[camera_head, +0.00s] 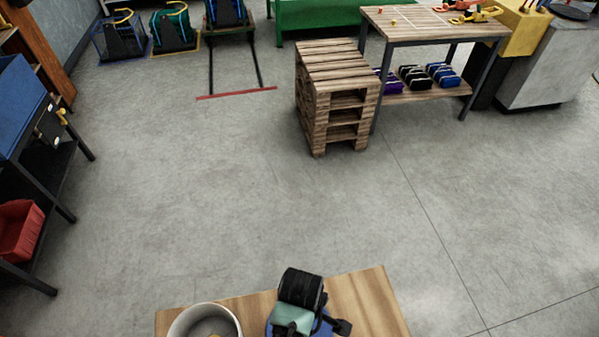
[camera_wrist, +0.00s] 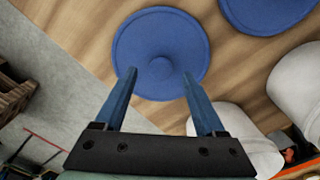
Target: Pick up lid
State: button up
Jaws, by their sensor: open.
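A round blue lid (camera_wrist: 130,42) with a small central knob (camera_wrist: 159,70) lies on the wooden tabletop in the wrist view. My gripper (camera_wrist: 159,76) is open. Its two blue fingers point toward the lid, with the knob showing between the fingertips; I cannot tell if they touch it. A second blue lid (camera_wrist: 268,12) is partly visible at the top right. In the head view, my gripper and wrist (camera_head: 292,318) are over the table at the bottom edge and hide most of what is beneath.
A white pot (camera_head: 205,320) stands on the wooden table (camera_head: 365,300), left of my wrist. Two white rounded containers (camera_wrist: 300,85) (camera_wrist: 240,135) show at the right in the wrist view. A pallet stack (camera_head: 335,95), a workbench and open grey floor lie beyond.

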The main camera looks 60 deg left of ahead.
aim_at(325, 330)
jog(key=shift+s+f, duration=0.1)
jog(key=shift+f, duration=1.7)
grip_shut()
